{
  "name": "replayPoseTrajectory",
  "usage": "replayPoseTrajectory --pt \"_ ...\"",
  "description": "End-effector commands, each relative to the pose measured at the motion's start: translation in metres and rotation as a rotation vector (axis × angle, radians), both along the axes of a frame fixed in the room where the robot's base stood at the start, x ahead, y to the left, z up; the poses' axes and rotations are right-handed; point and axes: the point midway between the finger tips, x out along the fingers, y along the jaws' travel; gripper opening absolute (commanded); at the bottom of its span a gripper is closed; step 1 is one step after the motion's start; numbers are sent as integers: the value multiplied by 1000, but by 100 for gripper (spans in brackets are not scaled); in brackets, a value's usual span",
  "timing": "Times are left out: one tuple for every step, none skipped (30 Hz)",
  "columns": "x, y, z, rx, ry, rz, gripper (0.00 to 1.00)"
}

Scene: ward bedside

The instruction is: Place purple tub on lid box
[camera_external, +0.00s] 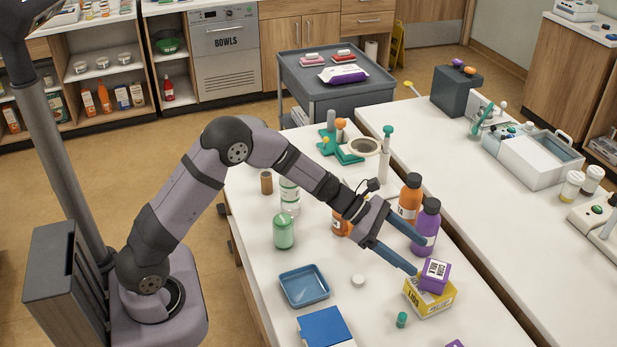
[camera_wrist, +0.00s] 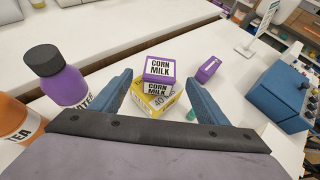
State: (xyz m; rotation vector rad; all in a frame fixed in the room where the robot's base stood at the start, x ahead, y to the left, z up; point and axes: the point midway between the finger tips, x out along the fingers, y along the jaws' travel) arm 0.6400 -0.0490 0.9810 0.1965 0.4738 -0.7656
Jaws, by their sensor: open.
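The purple tub (camera_external: 435,275), labelled CORN MILK, rests on top of the yellow lid box (camera_external: 430,300), slightly turned on it. In the wrist view the tub (camera_wrist: 158,65) sits above the yellow box (camera_wrist: 150,106), whose lower part is partly hidden by my gripper. My gripper (camera_external: 421,257) is open and empty, its two blue fingers apart just behind the tub. In the wrist view the gripper (camera_wrist: 158,78) has one finger on each side, with the tub showing between and beyond the tips. I cannot tell whether either finger touches it.
A purple bottle (camera_external: 428,226) and an orange bottle (camera_external: 410,197) stand close beside my fingers. A small green-capped vial (camera_external: 402,320) stands near the lid box. A blue tray (camera_external: 304,286) and a blue box (camera_external: 325,327) lie left. Another purple item (camera_wrist: 209,68) lies right of the tub.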

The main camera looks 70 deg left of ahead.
Motion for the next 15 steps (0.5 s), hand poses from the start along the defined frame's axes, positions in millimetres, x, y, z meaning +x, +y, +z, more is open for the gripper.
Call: replayPoseTrajectory --pt "-5 7 4 0 -3 2 69" --pt "-9 11 7 0 -3 4 69" --pt "-13 14 10 2 -3 2 69" --pt "-16 17 12 1 -2 2 69" --pt "-19 20 14 1 -2 2 69" --pt "-22 23 17 1 -2 1 69" --pt "-24 25 19 0 -3 1 69" --pt "-26 28 21 -1 -2 2 69" --pt "-29 30 22 0 -1 2 69" --pt "-31 31 23 1 -1 0 69" --pt "-32 33 25 0 -2 0 69" --pt "-34 34 26 0 -1 0 69" --pt "-35 34 27 0 -1 0 69" --pt "-35 35 27 -1 -1 0 69" --pt "-36 36 28 -1 0 -1 69"
